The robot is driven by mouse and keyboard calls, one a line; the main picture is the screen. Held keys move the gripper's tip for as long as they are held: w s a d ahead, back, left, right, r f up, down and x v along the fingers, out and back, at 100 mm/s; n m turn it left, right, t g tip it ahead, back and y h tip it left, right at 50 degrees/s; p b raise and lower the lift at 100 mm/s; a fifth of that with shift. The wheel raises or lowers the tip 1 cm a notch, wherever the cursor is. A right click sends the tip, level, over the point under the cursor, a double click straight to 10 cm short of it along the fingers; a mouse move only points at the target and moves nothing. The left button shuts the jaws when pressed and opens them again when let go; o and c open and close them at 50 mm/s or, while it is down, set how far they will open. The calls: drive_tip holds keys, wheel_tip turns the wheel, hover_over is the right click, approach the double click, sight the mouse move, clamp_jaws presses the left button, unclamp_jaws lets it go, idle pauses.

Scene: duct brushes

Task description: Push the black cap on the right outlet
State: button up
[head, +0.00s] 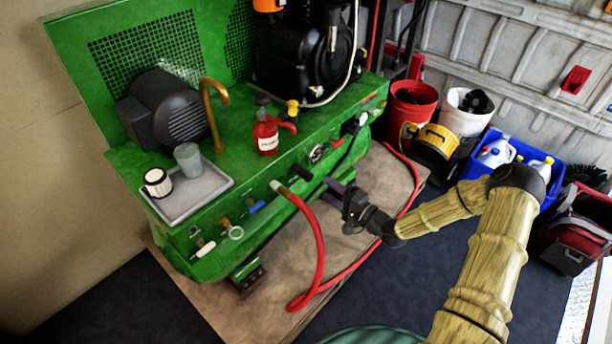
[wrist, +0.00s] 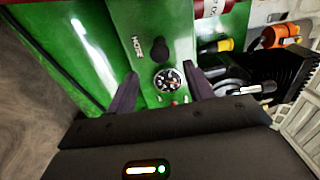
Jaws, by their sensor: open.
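The green machine (head: 215,215) has a row of fittings along its front. A short black cylinder (head: 301,172), which looks like the black cap, sticks out to the right of the red hose end (head: 277,187). I cannot tell how far on it sits. In the wrist view a black rounded shape (wrist: 158,49) shows on the green panel beyond the fingers; it may be the same piece. My gripper (head: 331,187) is open, its purple fingers in front of the panel. In the wrist view the gripper (wrist: 162,92) has nothing between its fingertips; a round gauge (wrist: 168,79) lies behind the gap.
The red hose (head: 318,240) hangs from the front and loops on the floor below my gripper. A grey tray (head: 190,198) with two cups and a red bottle (head: 265,138) stand on the machine. Buckets and a blue crate (head: 548,192) stand at the right.

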sight(311, 178)
drive_tip(key=shift+b+x, duration=0.75)
drive_tip(key=shift+x, duration=3.55)
clamp_jaws()
drive_tip(key=shift+s+d, duration=0.1)
drive_tip(key=shift+p+v, duration=0.6)
drive_tip(key=shift+v, duration=2.3)
